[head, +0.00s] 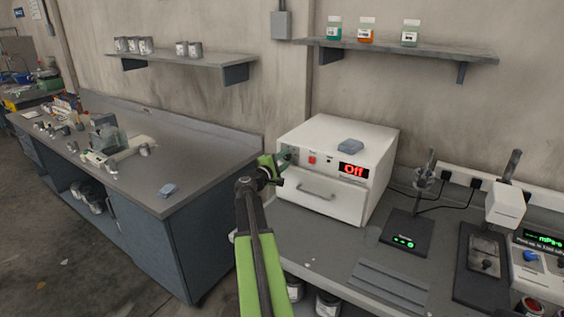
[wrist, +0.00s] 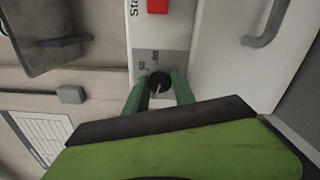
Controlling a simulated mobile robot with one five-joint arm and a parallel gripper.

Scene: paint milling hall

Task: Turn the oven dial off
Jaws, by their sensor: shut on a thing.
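The white oven (head: 330,150) stands on the bench, and its display (head: 353,171) reads "Off" in red. Its black dial (wrist: 160,82) shows in the wrist view on a grey panel with small printed numbers. My gripper (wrist: 160,90) has its green fingers on either side of the dial and is shut on it. In the head view my gripper (head: 277,163) is at the left of the oven's front, and the dial there is mostly hidden behind it. The dial's pointer mark is too small to read surely.
A red button (head: 312,160) is beside the dial, and a door handle (head: 315,190) is below. A black stirrer plate (head: 405,232) stands to the right. A grey workbench (head: 130,165) is at the left.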

